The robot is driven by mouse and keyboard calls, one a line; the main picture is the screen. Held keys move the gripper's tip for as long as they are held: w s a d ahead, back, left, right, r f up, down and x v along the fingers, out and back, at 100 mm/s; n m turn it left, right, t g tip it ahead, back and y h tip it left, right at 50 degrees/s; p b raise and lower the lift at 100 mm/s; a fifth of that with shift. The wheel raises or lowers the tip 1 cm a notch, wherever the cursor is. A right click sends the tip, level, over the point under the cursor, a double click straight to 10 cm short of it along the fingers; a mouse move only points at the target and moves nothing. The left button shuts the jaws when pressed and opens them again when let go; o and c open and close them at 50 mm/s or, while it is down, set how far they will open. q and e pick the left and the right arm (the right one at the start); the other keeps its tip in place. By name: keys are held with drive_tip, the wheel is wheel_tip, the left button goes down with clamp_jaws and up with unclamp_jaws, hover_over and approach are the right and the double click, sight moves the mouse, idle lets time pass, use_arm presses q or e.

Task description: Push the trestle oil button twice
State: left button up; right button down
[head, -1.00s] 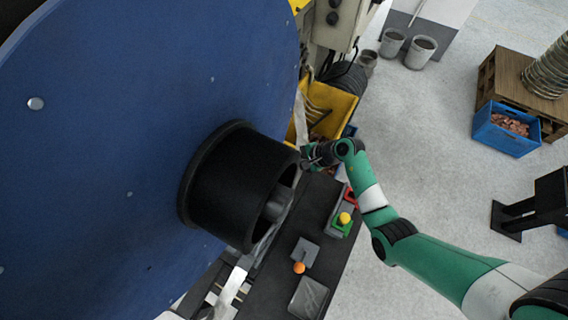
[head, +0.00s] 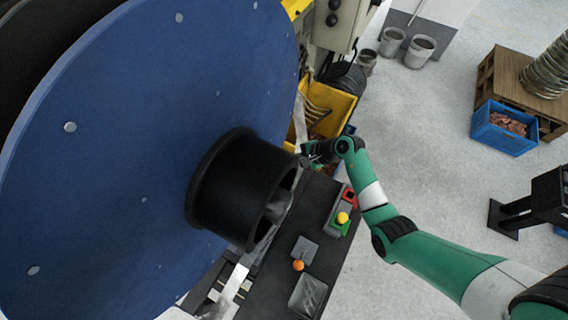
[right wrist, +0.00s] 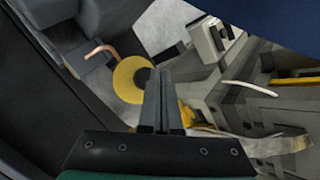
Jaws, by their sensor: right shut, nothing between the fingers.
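My right gripper (head: 308,154) is at the far end of the green and white arm, beyond the dark console. In the right wrist view its fingers (right wrist: 159,76) are shut and empty. Their tips appear beside a yellow disc (right wrist: 126,82) with a dark round centre, partly covering that centre. I cannot tell whether they touch it, or whether this is the oil button. A control box with a yellow knob (head: 342,218), a green part and a red part sits on the console. My left gripper is not in view.
A large blue reel (head: 110,150) with a black hub (head: 235,195) fills the left. An orange ball knob (head: 298,265) stands on the dark console (head: 322,190). A yellow bin (head: 333,108) lies behind my gripper. Open floor lies right, before a blue crate (head: 500,135).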

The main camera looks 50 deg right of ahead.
wheel_tip(320, 180, up, 5)
drive_tip(key=p, duration=0.5)
drive_tip(key=shift+r, duration=0.1)
idle(0.5)
